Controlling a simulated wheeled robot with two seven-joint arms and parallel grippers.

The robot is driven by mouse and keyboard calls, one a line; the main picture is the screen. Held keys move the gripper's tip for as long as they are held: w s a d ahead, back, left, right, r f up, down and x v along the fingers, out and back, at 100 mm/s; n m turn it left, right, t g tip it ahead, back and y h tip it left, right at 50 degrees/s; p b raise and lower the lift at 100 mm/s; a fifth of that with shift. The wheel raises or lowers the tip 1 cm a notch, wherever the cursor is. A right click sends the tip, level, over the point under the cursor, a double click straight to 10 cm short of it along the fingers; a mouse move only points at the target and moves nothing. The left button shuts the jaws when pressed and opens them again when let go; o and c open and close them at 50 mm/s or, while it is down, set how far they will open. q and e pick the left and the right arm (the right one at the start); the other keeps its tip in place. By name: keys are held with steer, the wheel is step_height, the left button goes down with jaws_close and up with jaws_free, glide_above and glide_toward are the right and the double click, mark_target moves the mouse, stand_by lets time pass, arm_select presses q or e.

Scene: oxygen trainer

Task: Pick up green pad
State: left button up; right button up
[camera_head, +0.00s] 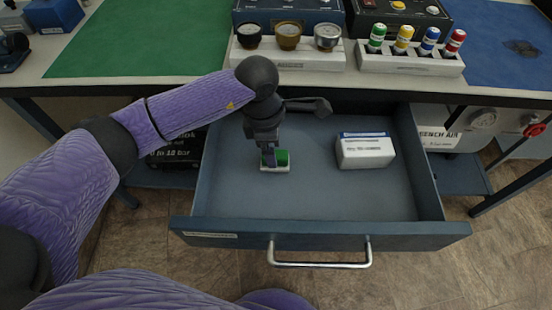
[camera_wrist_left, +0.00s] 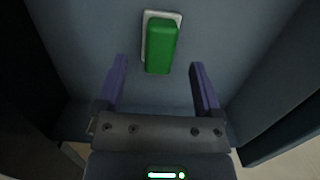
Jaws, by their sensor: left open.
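The green pad (camera_head: 282,157) sits on a small white base inside the open drawer (camera_head: 230,190), left of the drawer's middle. In the left wrist view the green pad (camera_wrist_left: 161,46) is upright in the picture, with its white backing showing at the top and left edge. My left gripper (camera_head: 270,152) reaches down into the drawer at the pad and partly covers it. In the left wrist view my left gripper (camera_wrist_left: 159,82) is open, its two purple fingers apart, with the pad ahead of the gap between them. My right gripper is not in view.
A white box with a blue top (camera_head: 365,151) stands in the drawer's right part. The drawer walls and front handle (camera_head: 320,264) surround the space. Above, the bench holds a rack of coloured bottles (camera_head: 410,62), a tray of gauges (camera_head: 290,55) and a green mat (camera_head: 140,40).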

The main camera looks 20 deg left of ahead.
arm_select(q)
step_height(320, 180, down, 3)
steer(key=shift+d+r+b, duration=0.15)
steer(key=shift+b, duration=0.15)
steer(key=shift+w+f, duration=0.1)
steer(key=shift+f, duration=0.1)
steer(key=shift+r, duration=0.2)
steer(key=shift+c, duration=0.3)
jaws_close()
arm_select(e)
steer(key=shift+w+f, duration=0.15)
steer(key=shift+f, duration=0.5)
arm_select(q)
steer(key=shift+r, duration=0.1)
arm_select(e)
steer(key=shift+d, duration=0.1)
arm_select(q)
step_height(320, 180, up, 9)
steer(key=p, duration=0.4)
steer(key=shift+r, duration=0.4)
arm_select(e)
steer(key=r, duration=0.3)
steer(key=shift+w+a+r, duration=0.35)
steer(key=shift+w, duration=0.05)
